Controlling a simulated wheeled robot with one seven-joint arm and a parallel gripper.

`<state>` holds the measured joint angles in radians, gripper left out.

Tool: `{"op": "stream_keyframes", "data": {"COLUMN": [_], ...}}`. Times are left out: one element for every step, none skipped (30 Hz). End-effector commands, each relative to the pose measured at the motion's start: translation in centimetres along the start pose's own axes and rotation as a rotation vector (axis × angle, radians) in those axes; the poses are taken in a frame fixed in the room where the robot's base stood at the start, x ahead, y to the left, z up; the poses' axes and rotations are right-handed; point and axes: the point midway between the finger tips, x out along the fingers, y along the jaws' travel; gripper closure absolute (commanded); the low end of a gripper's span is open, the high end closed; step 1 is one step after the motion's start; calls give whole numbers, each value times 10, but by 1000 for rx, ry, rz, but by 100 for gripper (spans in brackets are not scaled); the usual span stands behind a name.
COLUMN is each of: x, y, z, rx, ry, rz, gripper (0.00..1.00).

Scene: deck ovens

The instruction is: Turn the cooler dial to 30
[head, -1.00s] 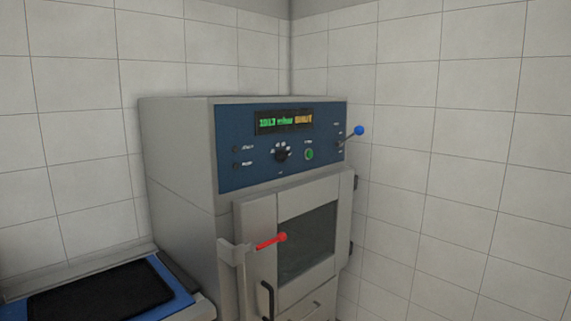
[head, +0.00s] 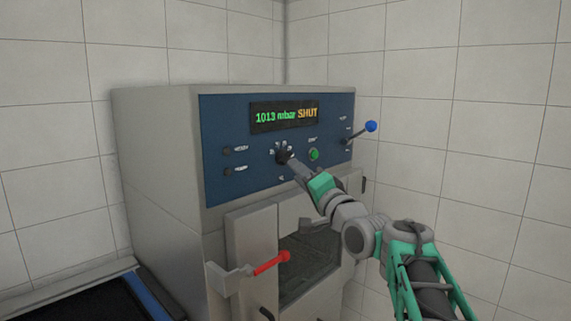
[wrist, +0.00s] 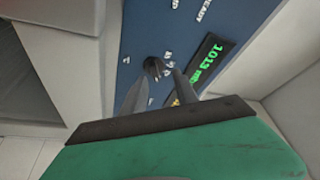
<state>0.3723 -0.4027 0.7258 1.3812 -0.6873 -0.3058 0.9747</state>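The dial (head: 282,156) is a small dark knob on the blue control panel (head: 226,115), with white marks around it. The marks are too small to read, so its setting is unclear. My gripper (head: 291,161) is at the dial in the head view and hides part of it. In the wrist view, the dial (wrist: 153,66) shows at the tips of my two grey fingers. The fingers stand apart, with blue panel visible between them and a small gap beside the dial. I cannot tell whether either finger touches it.
A display (head: 284,115) above reads "1013 mbar SHUT". A green button (head: 314,154) sits right of the dial, and a blue-knobbed lever (head: 371,126) sticks out farther right. A red handle (head: 271,263) projects by the door below. Tiled walls stand behind and right.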

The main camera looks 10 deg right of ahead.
Motion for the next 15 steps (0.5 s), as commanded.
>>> {"op": "stream_keyframes", "data": {"x": [1,3,8,13,19,28,34,40,49,54,59,65,68,71,74], "y": [5,5,5,5,4,4,3,3,3,3,3,4,4,4,5], "z": [-5,-7,-7,-7,-6,-5,-5,-5,-4,-3,-3,-3,-3,-3,-3], "rx": [18,22,23,22,22,22,22,22,22,22,21,21,21,21,20], "ry": [7,8,8,7,6,4,3,2,1,1,2,2,2,2,2], "rz": [10,12,13,12,13,12,12,11,11,11,11,12,11,12,12], "gripper": [65,65,65,65,65,65,65,65,65,65,65,65,65,65,65]}}
